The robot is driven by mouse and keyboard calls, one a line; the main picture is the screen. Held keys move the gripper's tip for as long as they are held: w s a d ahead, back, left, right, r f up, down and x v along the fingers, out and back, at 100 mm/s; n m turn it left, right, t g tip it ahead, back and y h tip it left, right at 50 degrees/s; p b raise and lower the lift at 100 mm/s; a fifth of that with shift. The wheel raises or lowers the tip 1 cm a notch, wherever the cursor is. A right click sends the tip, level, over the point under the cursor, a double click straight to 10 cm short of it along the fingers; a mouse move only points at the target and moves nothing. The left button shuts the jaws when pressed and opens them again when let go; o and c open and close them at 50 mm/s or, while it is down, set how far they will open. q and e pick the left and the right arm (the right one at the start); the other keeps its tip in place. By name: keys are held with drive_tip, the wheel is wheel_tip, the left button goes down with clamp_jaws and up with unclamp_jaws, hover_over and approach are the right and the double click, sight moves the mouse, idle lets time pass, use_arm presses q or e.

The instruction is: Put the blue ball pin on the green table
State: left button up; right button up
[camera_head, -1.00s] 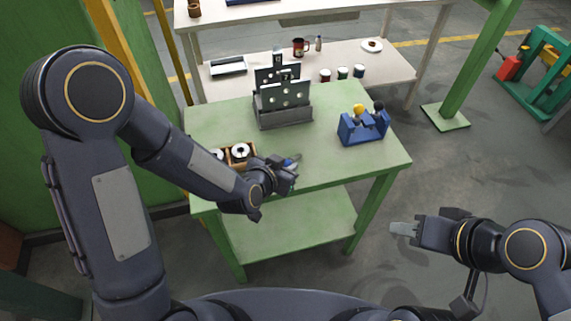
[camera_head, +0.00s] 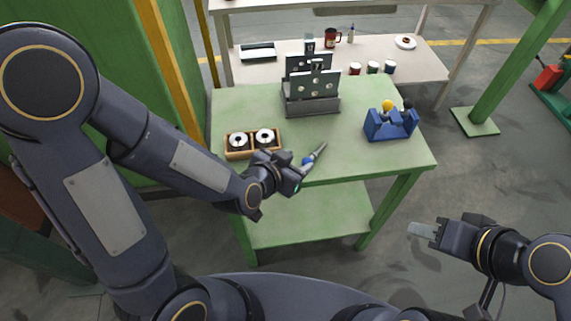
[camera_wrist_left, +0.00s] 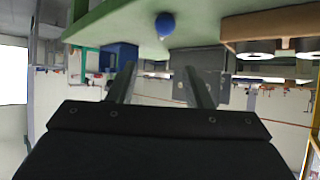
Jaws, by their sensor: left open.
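The blue ball pin (camera_head: 307,161) is at the front of the green table (camera_head: 350,163), just beyond my left gripper. In the left wrist view, which is upside down, the blue ball (camera_wrist_left: 165,24) appears against the tabletop (camera_wrist_left: 120,22), with a small pale part beside it. My left gripper (camera_wrist_left: 160,70) is open, its two fingers apart, with the ball beyond the fingertips and nothing between them. In the head view my left gripper (camera_head: 303,170) is low over the front edge. My right gripper (camera_head: 422,230) is off the table at the right; its opening is unclear.
A wooden box (camera_head: 238,154) with two white rolls stands left of the pin. A grey rack (camera_head: 312,105) stands at the back. A blue holder (camera_head: 390,131) with a yellow and a dark ball is at the right. The middle of the tabletop is clear.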

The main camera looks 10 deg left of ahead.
use_arm(q)
drive_tip(key=s+a+r+n+g, duration=0.2)
drive_tip(key=s+a+r+n, duration=0.1)
drive_tip(key=s+a, duration=0.4)
drive_tip(key=s+a+r+n+g+y, duration=0.1)
drive_tip(key=s+a+r+n+g, duration=0.1)
drive_tip(key=s+a+r+n, duration=0.2)
drive_tip(key=s+a+r, duration=0.2)
drive_tip(key=s+a, duration=0.2)
drive_tip(key=s, duration=0.1)
drive_tip(key=shift+s+a+r+g, duration=0.2)
drive_tip(key=shift+s+r+g, duration=0.1)
drive_tip(key=shift+s+g, duration=0.1)
drive_tip(key=shift+c, duration=0.2)
